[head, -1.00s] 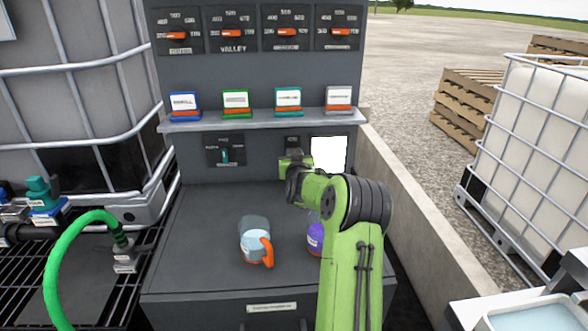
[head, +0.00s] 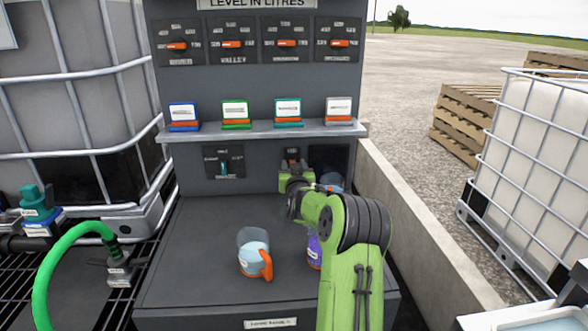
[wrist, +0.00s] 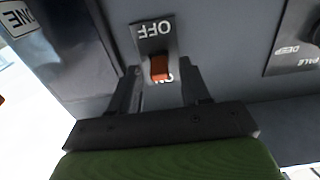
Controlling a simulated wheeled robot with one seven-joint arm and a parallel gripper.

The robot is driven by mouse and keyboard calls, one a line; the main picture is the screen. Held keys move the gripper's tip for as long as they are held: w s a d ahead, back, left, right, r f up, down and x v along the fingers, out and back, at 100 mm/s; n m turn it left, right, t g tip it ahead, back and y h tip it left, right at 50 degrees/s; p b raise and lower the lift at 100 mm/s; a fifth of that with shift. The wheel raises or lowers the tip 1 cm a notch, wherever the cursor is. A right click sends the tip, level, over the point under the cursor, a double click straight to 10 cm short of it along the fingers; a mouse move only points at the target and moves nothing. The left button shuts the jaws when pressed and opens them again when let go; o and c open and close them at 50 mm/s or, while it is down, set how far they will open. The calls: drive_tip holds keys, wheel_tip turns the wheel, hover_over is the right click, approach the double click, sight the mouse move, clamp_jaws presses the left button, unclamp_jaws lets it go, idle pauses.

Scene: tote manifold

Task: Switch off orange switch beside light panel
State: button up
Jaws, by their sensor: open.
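The orange switch (wrist: 160,67) is on a dark plate marked OFF and ON, shown upside down in the wrist view. My gripper (wrist: 160,88) is open, with one finger on each side of the lower part of the plate and nothing held. I cannot tell whether it touches the switch. In the head view my gripper (head: 293,170) is at the back wall, just below the switch plate (head: 291,154). The light panel (head: 328,157), right of the plate, is dark; its lower part is partly hidden.
A clear jug (head: 253,255) with an orange handle and a purple-labelled container (head: 313,250) stand on the bench (head: 190,260). A shelf (head: 265,131) with several cards runs above my gripper. A small dial panel (head: 224,162) is left of it. A concrete wall (head: 420,220) is at right.

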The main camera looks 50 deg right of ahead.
drive_tip(key=v, duration=1.5)
drive_tip(key=shift+s+a+p, duration=0.25)
drive_tip(key=shift+p, duration=0.15)
